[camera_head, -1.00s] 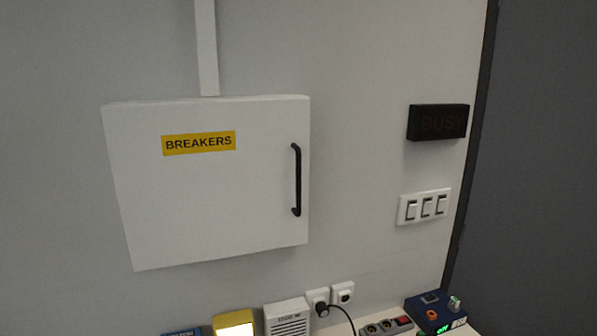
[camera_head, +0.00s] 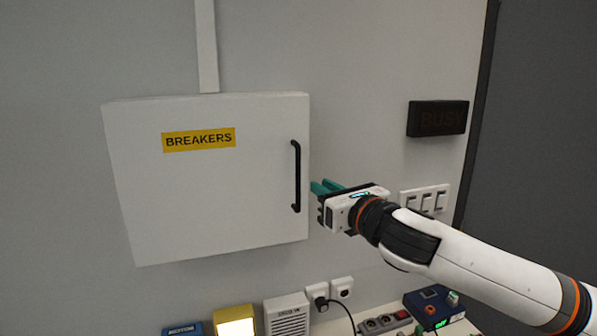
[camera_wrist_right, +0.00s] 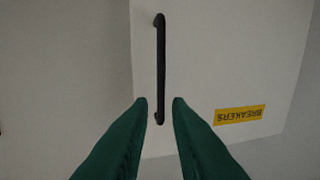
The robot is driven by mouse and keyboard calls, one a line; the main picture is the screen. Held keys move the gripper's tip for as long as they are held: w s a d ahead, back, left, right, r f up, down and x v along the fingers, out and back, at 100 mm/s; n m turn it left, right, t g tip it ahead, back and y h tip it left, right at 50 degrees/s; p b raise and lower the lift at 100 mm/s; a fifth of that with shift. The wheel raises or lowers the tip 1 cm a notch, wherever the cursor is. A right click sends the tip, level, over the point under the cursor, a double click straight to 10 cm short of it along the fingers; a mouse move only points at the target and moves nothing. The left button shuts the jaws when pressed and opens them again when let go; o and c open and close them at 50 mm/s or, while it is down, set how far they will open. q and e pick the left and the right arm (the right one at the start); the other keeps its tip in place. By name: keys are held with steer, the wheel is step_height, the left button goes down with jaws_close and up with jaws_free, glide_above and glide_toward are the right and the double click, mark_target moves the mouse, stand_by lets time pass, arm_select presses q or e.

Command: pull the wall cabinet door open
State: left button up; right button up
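The white wall cabinet (camera_head: 215,195) has a yellow BREAKERS label and a shut door. Its black vertical bar handle (camera_head: 296,176) is near the door's right edge. My right gripper (camera_head: 322,187) has green fingers and is just right of the handle, pointing at the cabinet. In the right wrist view the handle (camera_wrist_right: 161,65) stands ahead, in line with the gap between the two parted fingertips (camera_wrist_right: 160,100). The gripper is open and empty; whether the fingers reach the handle's depth I cannot tell. My left gripper is not in view.
A BUSY sign (camera_head: 438,118) and a switch panel (camera_head: 425,199) are on the wall at right, the panel partly behind my arm. Below are wall sockets (camera_head: 341,288), a grey speaker box (camera_head: 287,315), a yellow device (camera_head: 234,320) and a power strip (camera_head: 385,322).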

mark_target(299, 174)
steer(key=p+x, duration=0.3)
steer(key=x, duration=0.7)
steer(key=shift+w+a+f, duration=0.1)
jaws_close()
